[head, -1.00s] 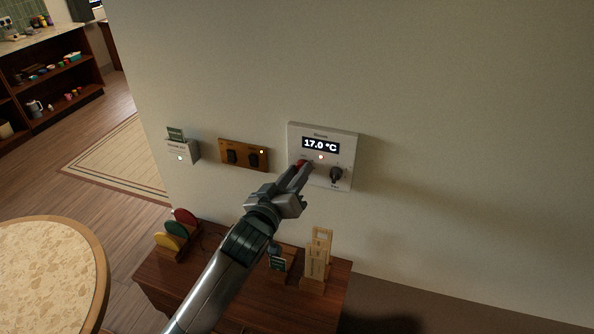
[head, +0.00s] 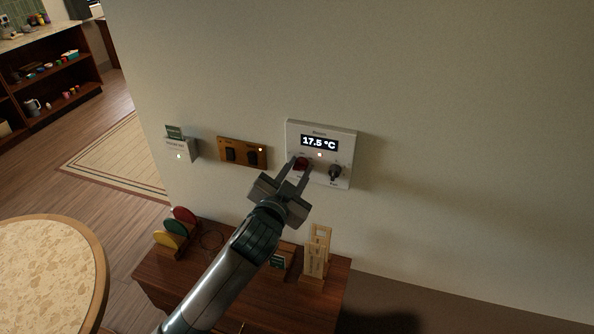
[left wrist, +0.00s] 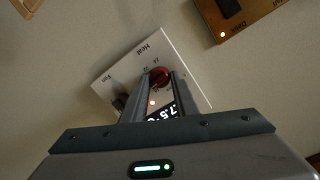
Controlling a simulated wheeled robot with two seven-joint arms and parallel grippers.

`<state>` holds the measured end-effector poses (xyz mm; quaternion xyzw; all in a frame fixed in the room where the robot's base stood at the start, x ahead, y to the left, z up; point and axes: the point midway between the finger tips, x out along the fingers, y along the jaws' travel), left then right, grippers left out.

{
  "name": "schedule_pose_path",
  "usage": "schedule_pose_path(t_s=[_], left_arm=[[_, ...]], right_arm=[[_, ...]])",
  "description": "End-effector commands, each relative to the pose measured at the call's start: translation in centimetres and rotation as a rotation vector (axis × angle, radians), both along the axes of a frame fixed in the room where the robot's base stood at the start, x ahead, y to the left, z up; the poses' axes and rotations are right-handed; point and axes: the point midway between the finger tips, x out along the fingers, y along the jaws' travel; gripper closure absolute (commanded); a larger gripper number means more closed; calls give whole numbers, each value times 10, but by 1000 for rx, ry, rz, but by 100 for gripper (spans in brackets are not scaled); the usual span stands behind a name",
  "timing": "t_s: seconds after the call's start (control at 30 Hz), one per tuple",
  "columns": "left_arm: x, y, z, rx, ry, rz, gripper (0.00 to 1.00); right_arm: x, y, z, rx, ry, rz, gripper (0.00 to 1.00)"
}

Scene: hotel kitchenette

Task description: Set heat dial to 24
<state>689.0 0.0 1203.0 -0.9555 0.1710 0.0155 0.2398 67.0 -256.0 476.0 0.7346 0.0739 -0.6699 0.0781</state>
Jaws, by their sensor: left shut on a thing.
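The white thermostat panel (head: 346,147) is on the wall, and its display (head: 319,142) reads 17.5 °C. The red heat dial (head: 301,164) is at the panel's lower left, partly hidden by my fingers. My left gripper (head: 298,170) reaches up to it, with one finger on each side, shut on the dial. In the left wrist view the red dial (left wrist: 159,76) shows between the fingertips (left wrist: 158,82), under the word "Heat", with small scale numbers beside it. My right gripper is in neither view.
A black knob (head: 336,173) is at the panel's lower right. A wooden switch plate (head: 243,153) and a small grey box (head: 181,150) are to the left. Below, a wooden cabinet (head: 215,279) carries coloured discs (head: 176,228) and a wooden rack (head: 317,252).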

Motion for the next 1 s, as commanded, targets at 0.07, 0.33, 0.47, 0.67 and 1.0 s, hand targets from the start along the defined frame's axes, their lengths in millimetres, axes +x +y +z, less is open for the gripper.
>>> schedule_pose_path(t_s=[0.07, 0.33, 0.47, 0.67, 1.0], left_arm=[[1, 0, 2, 70, -26, 1, 96], [0, -1, 1, 314, -105, 1, 96], [0, -2, 1, 432, -143, 0, 96], [0, -3, 1, 612, -204, 0, 96], [-1, -4, 0, 919, -302, 1, 96]], right_arm=[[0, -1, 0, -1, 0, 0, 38], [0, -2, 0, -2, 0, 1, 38], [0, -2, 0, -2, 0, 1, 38], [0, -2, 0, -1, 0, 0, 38], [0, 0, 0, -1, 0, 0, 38]])
